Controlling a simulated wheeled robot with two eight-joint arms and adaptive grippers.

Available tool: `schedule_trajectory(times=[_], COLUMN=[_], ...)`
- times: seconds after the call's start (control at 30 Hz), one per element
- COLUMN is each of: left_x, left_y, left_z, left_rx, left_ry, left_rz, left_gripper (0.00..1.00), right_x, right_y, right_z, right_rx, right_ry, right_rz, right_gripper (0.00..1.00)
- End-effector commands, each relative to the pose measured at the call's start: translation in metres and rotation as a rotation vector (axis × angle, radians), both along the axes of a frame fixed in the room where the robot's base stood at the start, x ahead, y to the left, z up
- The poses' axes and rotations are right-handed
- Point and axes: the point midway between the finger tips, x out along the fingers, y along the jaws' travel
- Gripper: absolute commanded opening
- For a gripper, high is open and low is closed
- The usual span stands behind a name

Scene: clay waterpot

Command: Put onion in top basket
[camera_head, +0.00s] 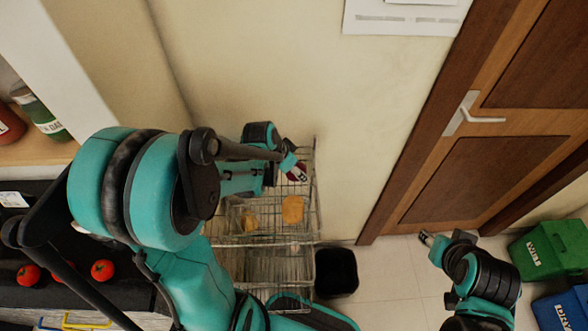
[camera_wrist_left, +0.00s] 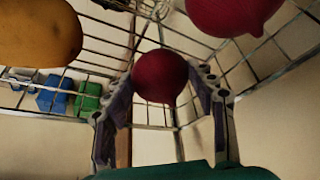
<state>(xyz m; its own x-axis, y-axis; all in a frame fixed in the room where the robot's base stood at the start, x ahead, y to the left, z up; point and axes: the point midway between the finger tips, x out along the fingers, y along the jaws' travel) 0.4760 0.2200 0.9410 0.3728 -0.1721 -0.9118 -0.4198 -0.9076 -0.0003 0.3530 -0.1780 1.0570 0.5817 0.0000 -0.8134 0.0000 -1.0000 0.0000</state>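A dark red onion (camera_wrist_left: 160,76) sits between the two fingers of my left gripper (camera_wrist_left: 164,90) in the left wrist view, with both fingers appearing to touch its sides. In the head view my left gripper (camera_head: 296,172) is at the upper end of the wire basket rack (camera_head: 312,205), with a bit of the red onion (camera_head: 298,170) showing at its tips. A second dark red round item (camera_wrist_left: 232,12) shows at the top right of the wrist view, near the wires. My right gripper (camera_head: 426,238) is low at the right, over the floor; its fingers are too small to read.
Yellow-brown produce (camera_head: 292,209) lies in the rack; one piece (camera_wrist_left: 38,38) is close in the wrist view. A black bin (camera_head: 336,271) stands beside the rack. Tomatoes (camera_head: 103,270) lie on the dark counter. A green bin (camera_head: 550,250) stands near the door (camera_head: 470,150).

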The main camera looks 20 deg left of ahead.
Motion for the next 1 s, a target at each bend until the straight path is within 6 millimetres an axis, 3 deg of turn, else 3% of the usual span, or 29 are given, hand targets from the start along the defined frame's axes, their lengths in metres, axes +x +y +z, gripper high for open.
schedule_trajectory(times=[0.03, 0.07, 0.47, 1.0], left_x=[0.0, 0.0, 0.0, -0.039], left_y=[0.0, 0.0, 0.0, 0.018], left_z=[0.0, 0.0, 0.005, 0.101], left_rx=[0.0, 0.0, 0.0, 0.0], left_ry=[0.0, 0.0, 0.0, 0.0], left_rz=[0.0, 0.0, 0.0, 0.001], left_gripper=[0.69, 0.76, 0.76, 0.76], right_x=[0.0, 0.0, 0.0, 0.0], right_y=[0.0, 0.0, 0.0, 0.0], right_z=[0.0, 0.0, 0.005, 0.045], right_rx=[0.0, 0.0, 0.0, 0.0], right_ry=[0.0, 0.0, 0.0, 0.0], right_rz=[0.0, 0.0, 0.0, 0.0], right_gripper=[0.4, 0.4, 0.4, 0.4])
